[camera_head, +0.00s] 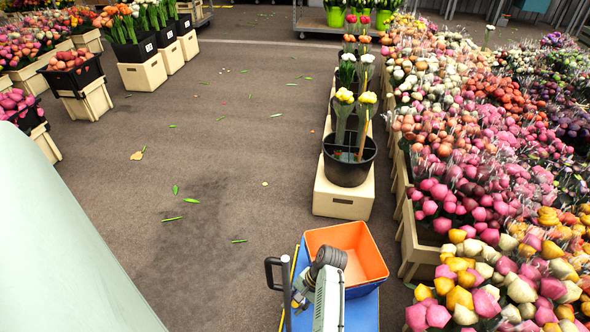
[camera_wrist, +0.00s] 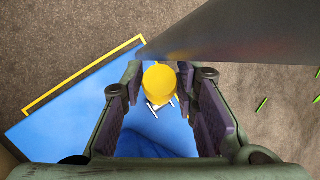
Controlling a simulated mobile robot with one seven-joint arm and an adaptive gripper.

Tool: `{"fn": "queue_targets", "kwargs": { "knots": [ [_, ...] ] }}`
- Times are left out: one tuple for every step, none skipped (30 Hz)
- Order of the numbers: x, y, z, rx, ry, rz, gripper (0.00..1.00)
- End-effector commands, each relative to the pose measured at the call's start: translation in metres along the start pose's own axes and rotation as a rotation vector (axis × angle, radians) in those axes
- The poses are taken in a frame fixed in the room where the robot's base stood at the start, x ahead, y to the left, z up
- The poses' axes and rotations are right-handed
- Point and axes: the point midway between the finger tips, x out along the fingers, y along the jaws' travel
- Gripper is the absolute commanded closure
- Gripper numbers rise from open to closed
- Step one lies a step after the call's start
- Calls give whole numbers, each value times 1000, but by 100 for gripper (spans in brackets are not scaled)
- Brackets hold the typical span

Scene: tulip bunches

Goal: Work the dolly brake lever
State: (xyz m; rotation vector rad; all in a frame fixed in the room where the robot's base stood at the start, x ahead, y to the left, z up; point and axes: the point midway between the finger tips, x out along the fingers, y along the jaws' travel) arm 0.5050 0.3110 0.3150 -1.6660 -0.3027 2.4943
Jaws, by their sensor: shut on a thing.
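The dolly is a blue platform with a yellow edge strip; it shows in the wrist view (camera_wrist: 75,105) and at the bottom of the head view (camera_head: 362,312). The brake lever's round yellow knob (camera_wrist: 160,82) stands over the blue deck in the wrist view, with a small pale fitting below it. My gripper (camera_wrist: 161,88) has a finger on each side of the knob and is shut on it. The lever's shaft is mostly hidden under the knob. In the head view my arm covers the lever, and my fingertips cannot be made out.
An orange and blue crate (camera_head: 368,262) sits on the dolly, beside my arm. A dark handle (camera_head: 277,272) rises at the dolly's left. A dark bar (camera_wrist: 240,38) crosses the upper wrist view. A black flower bucket (camera_head: 347,170) stands beyond. Floor (camera_head: 215,240) to the left is mostly clear.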

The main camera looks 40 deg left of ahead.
Motion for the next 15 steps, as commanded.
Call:
{"fn": "queue_targets", "kwargs": {
  "knots": [
    [0,0,0,1,0,1,82],
    [0,0,0,1,0,1,84],
    [0,0,0,1,0,1,86],
    [0,0,0,1,0,1,88],
    [0,0,0,1,0,1,90],
    [0,0,0,1,0,1,93],
    [0,0,0,1,0,1,95],
    [0,0,0,1,0,1,97],
    [0,0,0,1,0,1,100],
    [0,0,0,1,0,1,100],
    [0,0,0,1,0,1,100],
    [0,1,0,1,0,1,100],
    [0,1,0,1,0,1,100],
    [0,1,0,1,0,1,100],
    [0,1,0,2,0,1,100]
  ]
}}
